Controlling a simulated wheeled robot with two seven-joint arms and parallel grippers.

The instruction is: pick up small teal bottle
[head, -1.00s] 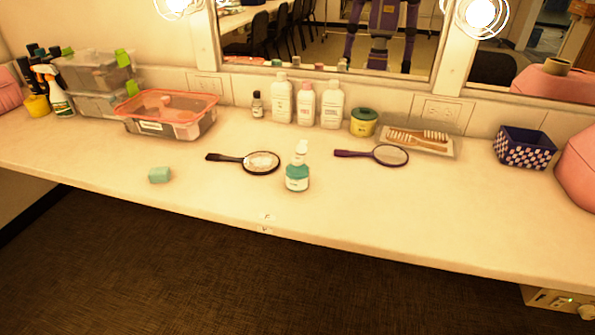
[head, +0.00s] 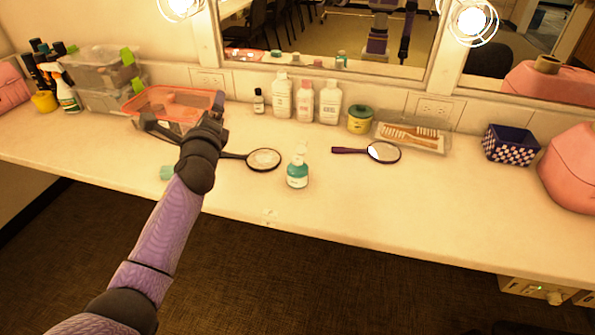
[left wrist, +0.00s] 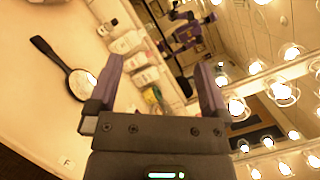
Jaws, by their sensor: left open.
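The small teal bottle (head: 297,176) with a white pump top stands upright on the white counter (head: 400,220), near its front edge. My left gripper (head: 181,112) is open and empty in the head view. It is above the counter to the left of the bottle, in front of the orange-rimmed bin, and apart from the bottle. In the left wrist view the open fingers (left wrist: 158,66) spread with nothing between them up close. I cannot make out the teal bottle there. My right gripper is not in view.
A black hand mirror (head: 263,160) lies left of the bottle, a purple one (head: 383,152) to its right. A teal block (head: 166,173) is partly behind my arm. White bottles (head: 329,103) and a yellow jar (head: 360,121) stand behind. The counter's right front is clear.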

